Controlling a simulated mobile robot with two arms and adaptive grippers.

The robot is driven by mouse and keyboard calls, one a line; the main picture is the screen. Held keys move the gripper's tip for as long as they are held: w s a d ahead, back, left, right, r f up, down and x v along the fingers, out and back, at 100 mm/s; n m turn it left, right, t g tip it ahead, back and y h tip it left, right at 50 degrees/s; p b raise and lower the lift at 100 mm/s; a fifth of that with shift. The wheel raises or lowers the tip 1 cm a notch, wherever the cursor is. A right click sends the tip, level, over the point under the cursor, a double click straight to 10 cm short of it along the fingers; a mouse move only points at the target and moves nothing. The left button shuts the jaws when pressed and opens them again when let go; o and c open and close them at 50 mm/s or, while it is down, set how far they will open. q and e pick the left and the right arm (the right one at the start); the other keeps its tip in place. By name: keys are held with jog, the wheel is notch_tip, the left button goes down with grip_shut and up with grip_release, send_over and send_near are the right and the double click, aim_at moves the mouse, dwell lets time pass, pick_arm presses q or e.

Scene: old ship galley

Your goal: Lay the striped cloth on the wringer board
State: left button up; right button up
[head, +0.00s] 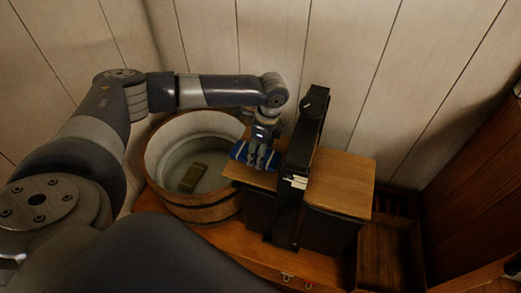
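The striped cloth (238,151), blue with pale stripes, is a small bundle at the left end of the wringer board (342,182). My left gripper (261,161) points down over the cloth, and its fingers cover the cloth's middle. Whether the fingers are closed on it, and whether the cloth touches the board, I cannot tell. The board is light wood and shows on both sides of the black upright wringer frame (301,150). My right gripper is not in view.
A round wooden tub (192,212) with a pale inside stands left of the wringer, with an olive-brown block (193,177) in it. An open wooden compartment (388,255) is at the lower right. Plank walls close off the back. The board's right part is bare.

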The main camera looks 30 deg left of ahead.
pick_arm(q)
jog(key=shift+r, duration=0.15)
notch_tip(320, 180, up, 12)
jog(key=d, duration=0.1)
jog(key=shift+d, duration=0.2)
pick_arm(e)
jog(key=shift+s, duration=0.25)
pick_arm(q)
jog(key=shift+w, duration=0.1)
